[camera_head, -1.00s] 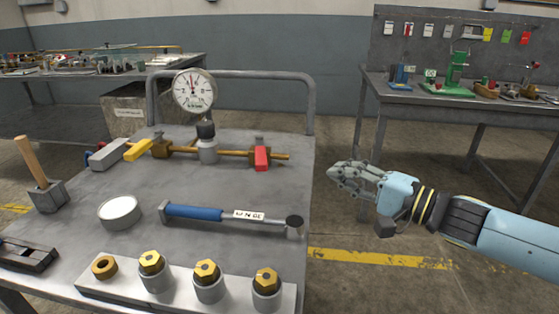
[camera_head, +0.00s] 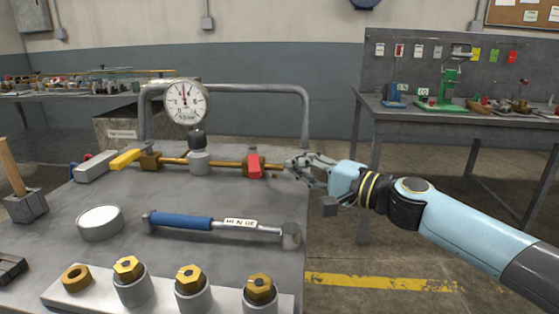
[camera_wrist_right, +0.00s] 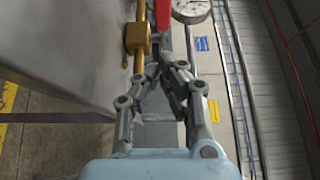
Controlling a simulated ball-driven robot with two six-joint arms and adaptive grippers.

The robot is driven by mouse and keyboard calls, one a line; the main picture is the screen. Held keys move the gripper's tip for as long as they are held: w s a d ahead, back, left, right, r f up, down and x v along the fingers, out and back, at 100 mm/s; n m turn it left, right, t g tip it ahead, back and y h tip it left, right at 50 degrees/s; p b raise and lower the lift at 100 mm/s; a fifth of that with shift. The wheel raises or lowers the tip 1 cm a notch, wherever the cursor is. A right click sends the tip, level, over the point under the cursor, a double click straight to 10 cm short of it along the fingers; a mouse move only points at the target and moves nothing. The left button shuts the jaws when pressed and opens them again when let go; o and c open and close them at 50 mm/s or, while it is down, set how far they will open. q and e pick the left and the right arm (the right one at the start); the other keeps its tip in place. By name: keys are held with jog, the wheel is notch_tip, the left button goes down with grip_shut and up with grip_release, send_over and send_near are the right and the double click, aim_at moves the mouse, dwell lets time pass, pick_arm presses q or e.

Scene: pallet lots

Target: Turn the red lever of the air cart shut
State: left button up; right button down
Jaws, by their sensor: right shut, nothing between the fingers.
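The red lever (camera_head: 254,164) sits on a brass valve near the right end of the brass pipe (camera_head: 228,162) on the cart top. In the head view it stands crosswise to the pipe. My right gripper (camera_head: 289,163) is shut and empty, its tips just right of the valve, by the pipe's end. In the right wrist view the red lever (camera_wrist_right: 176,15) shows ahead of the gripper (camera_wrist_right: 165,68), beside the brass valve body (camera_wrist_right: 137,38). I cannot tell whether the fingers touch the lever or pipe. My left gripper is not in view.
A yellow lever (camera_head: 125,158) and a pressure gauge (camera_head: 187,102) share the pipe. A blue-handled wrench (camera_head: 190,221), a round tin (camera_head: 99,222) and a hammer (camera_head: 22,195) lie in front. A rail (camera_head: 250,87) rises behind. Floor right of the cart is clear.

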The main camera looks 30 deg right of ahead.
aim_at(254, 163)
jog(key=shift+w+a+r+p, duration=0.1)
jog(key=shift+w+a+p, duration=0.2)
jog(key=shift+a, duration=0.35)
jog(key=shift+w+a+r+p, duration=0.1)
jog(key=shift+w+a+p, duration=0.15)
jog(key=shift+a, duration=0.35)
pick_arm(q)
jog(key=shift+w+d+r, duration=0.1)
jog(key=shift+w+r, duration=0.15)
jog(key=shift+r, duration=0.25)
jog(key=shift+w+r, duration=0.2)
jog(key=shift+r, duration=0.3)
pick_arm(e)
jog(key=shift+w+a+f, duration=0.25)
jog(key=shift+a, duration=0.35)
jog(key=shift+a+r+m+t+h+p, duration=0.2)
jog(key=shift+a+m+t+h+p, duration=0.2)
jog(key=shift+a+m+h+p, duration=0.4)
jog(key=shift+a+h, duration=0.3)
jog(key=shift+h, duration=0.1)
jog(key=shift+a+f, duration=0.2)
jog(key=shift+a, duration=0.15)
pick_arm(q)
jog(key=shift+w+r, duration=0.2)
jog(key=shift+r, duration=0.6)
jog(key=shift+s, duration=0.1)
pick_arm(e)
jog(key=shift+d, duration=0.1)
